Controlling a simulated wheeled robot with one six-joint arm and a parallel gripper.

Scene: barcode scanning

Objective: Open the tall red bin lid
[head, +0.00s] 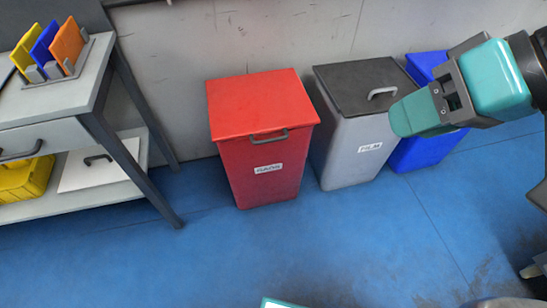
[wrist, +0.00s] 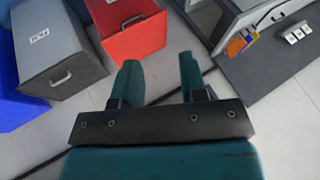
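The tall red bin (head: 262,170) stands on the blue floor against the wall. Its red lid (head: 255,100) is flat and closed, with a dark handle (head: 268,137) along the front edge and a white label below. In the wrist view the red bin (wrist: 138,40) shows at the top, partly cut off, beyond the left finger. My gripper (wrist: 160,65) is open, with its two teal fingers apart and nothing between them. In the head view my arm reaches in from the right, and the gripper appears in front of the grey and blue bins, apart from the red lid.
A grey bin (head: 345,150) with a dark lid and pale handle stands right of the red bin. A blue bin (head: 425,150) is beyond it, partly hidden by my arm. A shelf table (head: 75,85) with coloured panels stands at left. The floor in front is clear.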

